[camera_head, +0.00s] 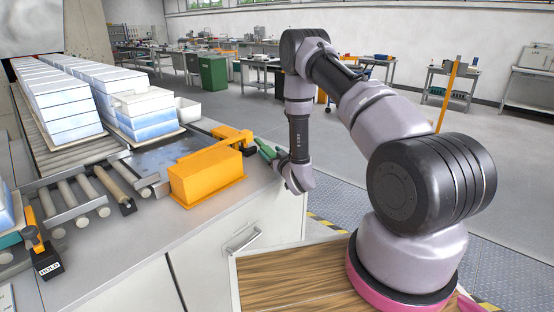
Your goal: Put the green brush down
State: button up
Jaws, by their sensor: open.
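A green brush (266,149), seen small, is at the right edge of the counter, just right of the yellow-orange block. My gripper (279,159) is at the end of my arm, low beside the counter's edge and right against the brush in the picture. Its jaws are open. The fingers are small and partly hidden, so I cannot tell whether they touch the brush or whether the brush rests fully on the counter.
A yellow-orange block (207,178) stands on the grey counter (150,235), close left of my gripper. Stacks of white-and-blue boxes (65,105) sit on the roller conveyor (85,150) at left. A wooden surface (290,280) lies below my arm.

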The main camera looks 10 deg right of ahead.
jog(key=v, duration=1.1)
jog(key=w+d+r+m+h, duration=0.2)
jog(key=w+d+r, duration=0.1)
jog(key=w+r, duration=0.3)
jog(key=s+d+r+m+g+h, duration=0.1)
jog(key=d+r+m+g, duration=0.1)
jog(key=r, duration=0.8)
jog(key=s+d+r+m+g+h, duration=0.1)
jog(key=d+r+g+h, duration=0.1)
jog(key=r, duration=0.8)
jog(key=s+r+m+g, duration=0.1)
jog(key=s+r+g, duration=0.2)
jog(key=s+r, duration=0.75)
jog(key=s+a+r+g+y, duration=0.1)
jog(key=s+a, duration=0.1)
jog(key=s, duration=0.9)
jog(key=s+a+r+g+y, duration=0.1)
jog(key=s+a+r+g, duration=0.1)
jog(key=s, duration=0.9)
jog(key=shift+r+m+y, duration=0.2)
jog(key=shift+m+y, duration=0.1)
